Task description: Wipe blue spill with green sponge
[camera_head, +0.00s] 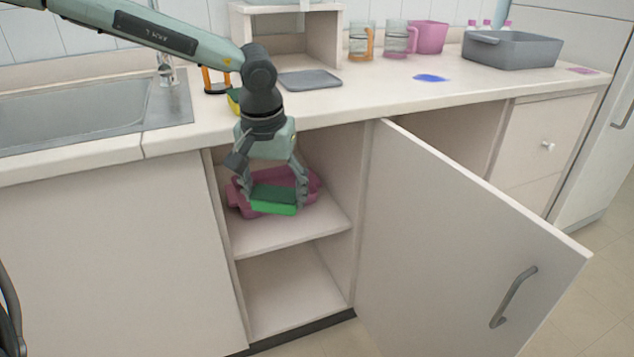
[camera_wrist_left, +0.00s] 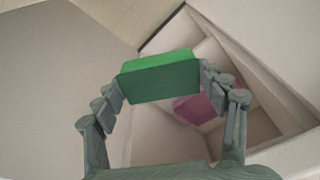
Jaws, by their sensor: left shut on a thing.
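My left gripper (camera_head: 272,187) is shut on the green sponge (camera_head: 274,201), one finger on each side of it, in front of the open cabinet. In the left wrist view the sponge (camera_wrist_left: 158,77) sits between the fingertips of the left gripper (camera_wrist_left: 160,85). The blue spill (camera_head: 431,78) is a small flat patch on the countertop, right of the grey board and apart from the sponge. My right gripper does not show.
A pink bin (camera_head: 240,201) stands on the cabinet shelf (camera_head: 290,237) behind the sponge. The cabinet door (camera_head: 460,240) hangs open to the right. On the counter are a grey board (camera_head: 310,79), glass jugs (camera_head: 360,42), a grey basin (camera_head: 512,50) and a sink (camera_head: 70,100).

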